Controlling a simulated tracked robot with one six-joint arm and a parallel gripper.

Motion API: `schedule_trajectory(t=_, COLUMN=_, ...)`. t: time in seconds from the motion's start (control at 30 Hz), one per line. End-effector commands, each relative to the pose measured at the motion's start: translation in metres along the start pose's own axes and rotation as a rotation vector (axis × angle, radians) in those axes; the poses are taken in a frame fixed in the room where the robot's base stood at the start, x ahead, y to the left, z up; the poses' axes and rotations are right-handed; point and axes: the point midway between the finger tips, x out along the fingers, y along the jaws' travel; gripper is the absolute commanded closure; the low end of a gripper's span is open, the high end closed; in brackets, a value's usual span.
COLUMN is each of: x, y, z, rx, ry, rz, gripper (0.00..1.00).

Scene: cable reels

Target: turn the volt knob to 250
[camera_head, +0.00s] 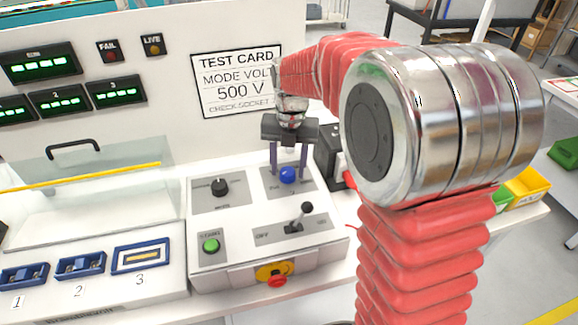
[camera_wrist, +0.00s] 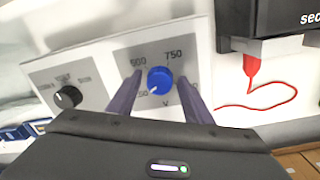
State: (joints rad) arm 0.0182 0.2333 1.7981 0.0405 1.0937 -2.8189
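The blue volt knob (camera_head: 288,175) sits on the right plate of the sloped control panel. In the wrist view the knob (camera_wrist: 160,79) has a white mark pointing to the lower left, towards a partly hidden label ending in 50. The labels 500 and 750 show above it; a label at the right is mostly covered by a finger. My gripper (camera_head: 289,170) points down over the knob. In the wrist view my gripper (camera_wrist: 160,80) is open, one finger on each side of the knob, with a visible gap on both sides.
The black mode knob (camera_head: 220,187) is left of the volt knob. A green start button (camera_head: 211,246), a toggle lever (camera_head: 300,217) and a red stop button (camera_head: 277,281) are nearer the front. The test card (camera_head: 237,83) reads 500 V. A red lead (camera_wrist: 255,85) lies at the right.

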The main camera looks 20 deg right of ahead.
Motion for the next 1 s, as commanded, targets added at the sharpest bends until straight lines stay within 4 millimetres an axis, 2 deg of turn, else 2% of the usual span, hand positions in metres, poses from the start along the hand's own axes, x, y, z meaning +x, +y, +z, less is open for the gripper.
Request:
schedule_trajectory(t=0.3, x=0.000, y=0.000, z=-0.001, rx=0.000, ry=0.003, rz=-0.001, gripper=0.50)
schedule_trajectory(t=0.47, x=-0.008, y=0.000, z=-0.001, rx=0.000, ry=0.003, rz=0.000, gripper=0.50)
schedule_trajectory(t=0.67, x=-0.034, y=0.000, z=0.000, rx=0.000, ry=0.000, rz=0.000, gripper=0.50)
schedule_trajectory(t=1.0, x=-0.094, y=0.000, z=0.001, rx=0.001, ry=-0.001, rz=0.000, gripper=0.50)
